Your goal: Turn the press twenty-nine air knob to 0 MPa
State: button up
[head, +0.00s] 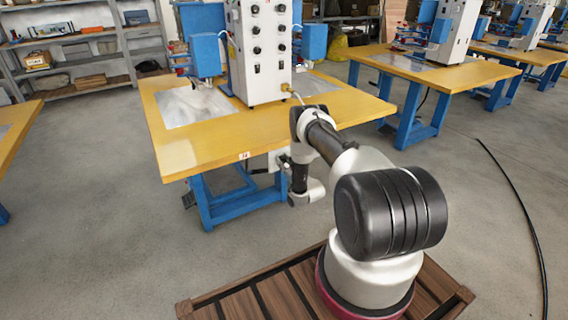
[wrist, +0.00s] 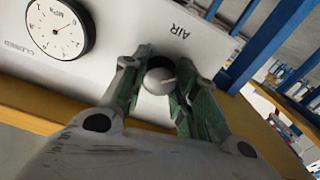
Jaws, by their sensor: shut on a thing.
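In the wrist view, a round grey air knob (wrist: 160,79) with a thin mark line sits on a pale panel (wrist: 100,60) beside the printed word AIR. My gripper (wrist: 162,72) is shut on the knob, with a green-padded finger on each side of it. A round white gauge (wrist: 60,28) marked MPa is at the upper left of the panel; its exact reading is too small to tell. In the head view, the press (head: 262,50) stands on a yellow-topped table (head: 190,150). My arm reaches to the table's front edge, and the gripper's fingers are hidden there.
A small tag (head: 244,156) on the table edge is too small to read. Blue table legs (head: 235,205) stand below. More press tables (head: 440,70) are at the upper right, and shelves (head: 75,60) at the back left. A black cable (head: 520,205) lies on the open floor at right.

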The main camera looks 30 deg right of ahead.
jog(key=shift+n, duration=0.3)
jog(key=o, duration=1)
jog(key=shift+s+f, duration=0.1)
jog(key=shift+s, duration=0.2)
jog(key=shift+o, duration=0.2)
jog(key=s, duration=1.1)
jog(key=shift+s+d, duration=0.2)
jog(key=shift+s, duration=0.05)
